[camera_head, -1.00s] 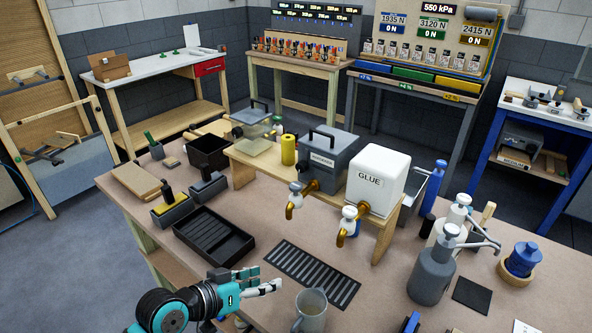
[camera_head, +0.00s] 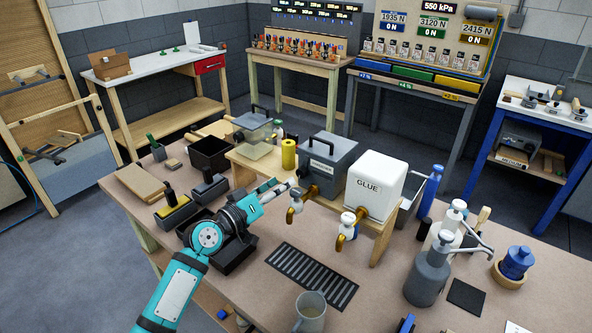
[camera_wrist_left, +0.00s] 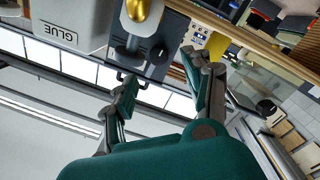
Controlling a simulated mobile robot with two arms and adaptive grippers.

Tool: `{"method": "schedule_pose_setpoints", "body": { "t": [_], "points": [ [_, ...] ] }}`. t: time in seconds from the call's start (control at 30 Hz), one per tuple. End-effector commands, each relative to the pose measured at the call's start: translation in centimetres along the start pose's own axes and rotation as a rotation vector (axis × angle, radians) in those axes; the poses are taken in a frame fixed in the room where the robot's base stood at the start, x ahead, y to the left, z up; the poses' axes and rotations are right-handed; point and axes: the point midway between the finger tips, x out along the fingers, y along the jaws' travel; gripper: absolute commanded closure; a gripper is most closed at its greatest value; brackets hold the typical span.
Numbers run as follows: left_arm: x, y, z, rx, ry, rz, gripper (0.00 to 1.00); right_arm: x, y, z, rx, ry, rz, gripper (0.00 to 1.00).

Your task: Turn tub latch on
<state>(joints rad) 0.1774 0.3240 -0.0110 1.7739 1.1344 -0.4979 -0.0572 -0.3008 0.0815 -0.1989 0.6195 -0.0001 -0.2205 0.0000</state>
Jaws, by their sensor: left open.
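A grey tub (camera_head: 328,165) with a black top handle and a brass tap (camera_head: 295,205) stands on the wooden stand. A white tub marked GLUE (camera_head: 376,188) with a tap (camera_head: 347,230) stands to its right. A clear lidded tub (camera_head: 254,137) stands at the stand's left end. I cannot tell which small part is the tub latch. My left gripper (camera_head: 277,187) is open and empty, in front of the stand just left of the grey tub's tap. In the left wrist view the open fingers (camera_wrist_left: 160,70) show below the grey tub, with the glue tub (camera_wrist_left: 70,25) at upper left.
A yellow cylinder (camera_head: 289,154) stands between the clear and grey tubs. My left arm covers much of a black tray (camera_head: 243,256). Pump bottles (camera_head: 428,274) stand at the right.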

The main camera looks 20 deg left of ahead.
Motion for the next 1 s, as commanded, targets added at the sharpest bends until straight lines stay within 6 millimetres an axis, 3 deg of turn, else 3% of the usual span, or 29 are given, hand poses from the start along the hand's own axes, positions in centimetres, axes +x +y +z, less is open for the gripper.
{"method": "schedule_pose_setpoints", "body": {
  "t": [0.1,0.3,0.73,1.0],
  "points": [
    [2.5,0.2,-0.2,-0.003,0.002,0.001,0.49,-0.8,-0.3,-0.1,0.0,0.001,-0.003,0.71],
    [5.2,0.1,-0.1,0.0,0.0,0.001,0.49,-1.2,-0.5,-0.2,0.0,0.002,-0.006,0.71],
    [6.2,0.0,0.1,0.001,-0.001,0.001,0.49,-1.3,-0.4,-0.2,0.0,0.002,-0.005,0.71],
    [6.1,0.0,0.1,0.001,-0.001,0.0,0.84,-1.3,-0.1,-0.2,-0.001,0.002,-0.002,0.71]
  ]
}}
